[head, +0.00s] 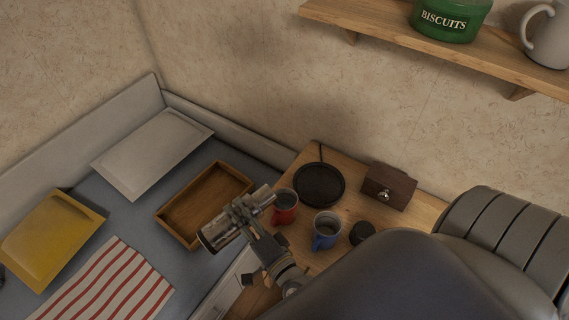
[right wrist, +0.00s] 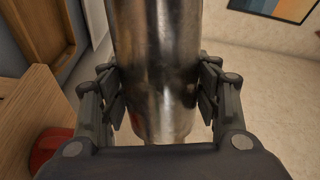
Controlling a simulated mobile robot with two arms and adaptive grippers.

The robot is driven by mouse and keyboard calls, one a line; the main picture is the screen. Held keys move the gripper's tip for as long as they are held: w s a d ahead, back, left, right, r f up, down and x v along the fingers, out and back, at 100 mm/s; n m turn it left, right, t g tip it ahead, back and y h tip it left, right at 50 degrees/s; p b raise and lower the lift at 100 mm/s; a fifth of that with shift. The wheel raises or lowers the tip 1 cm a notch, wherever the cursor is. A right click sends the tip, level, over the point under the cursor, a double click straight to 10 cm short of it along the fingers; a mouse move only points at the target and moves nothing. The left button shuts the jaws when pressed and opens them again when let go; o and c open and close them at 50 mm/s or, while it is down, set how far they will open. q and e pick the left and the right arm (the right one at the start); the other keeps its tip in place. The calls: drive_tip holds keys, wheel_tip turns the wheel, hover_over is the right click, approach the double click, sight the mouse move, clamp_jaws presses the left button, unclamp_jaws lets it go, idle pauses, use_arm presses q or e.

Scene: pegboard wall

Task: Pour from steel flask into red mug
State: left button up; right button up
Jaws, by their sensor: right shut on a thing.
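The steel flask (head: 216,235) lies tilted well over in my right gripper (head: 243,216), with its narrower end pointing right, close to the rim of the red mug (head: 286,212). The red mug stands upright on the wooden counter. In the right wrist view the steel flask (right wrist: 155,60) fills the space between the two fingers of the right gripper (right wrist: 162,92), which are shut on its sides. Part of the red mug (right wrist: 48,150) shows at lower left there. I cannot tell whether anything flows from the flask. My left gripper is out of view.
A blue mug (head: 326,232) and a small black object (head: 361,233) stand right of the red mug. A round black plate (head: 320,185) and a wooden box (head: 388,186) are behind. An empty-looking wooden tray (head: 172,213) and striped cloth (head: 110,285) lie left.

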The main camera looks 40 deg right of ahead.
sight(245, 220)
drive_tip(key=shift+r+m+p, duration=0.4)
drive_tip(key=shift+r, duration=0.15)
idle(1.2)
idle(0.4)
drive_tip(key=f+n, duration=0.2)
drive_tip(key=f+n+b, duration=0.1)
drive_tip(key=shift+d+f+n, duration=0.25)
drive_tip(key=shift+f+n, duration=0.05)
drive_tip(key=shift+n, duration=0.1)
drive_tip(key=shift+w+d+f+n, duration=0.1)
drive_tip(key=shift+f+n, duration=0.3)
drive_tip(key=shift+n, duration=0.2)
drive_tip(key=shift+r+n, duration=0.1)
drive_tip(key=shift+n, duration=0.2)
drive_tip(key=n+p, duration=0.2)
drive_tip(key=n, duration=0.1)
drive_tip(key=r+n+p, duration=0.1)
drive_tip(key=n+p, duration=0.1)
drive_tip(key=n, duration=0.1)
drive_tip(key=shift+d, duration=0.2)
drive_tip(key=n+p, duration=0.1)
drive_tip(key=n, duration=0.2)
drive_tip(key=shift+d, duration=0.1)
drive_tip(key=shift+f+n, duration=0.1)
drive_tip(key=shift+n, duration=0.5)
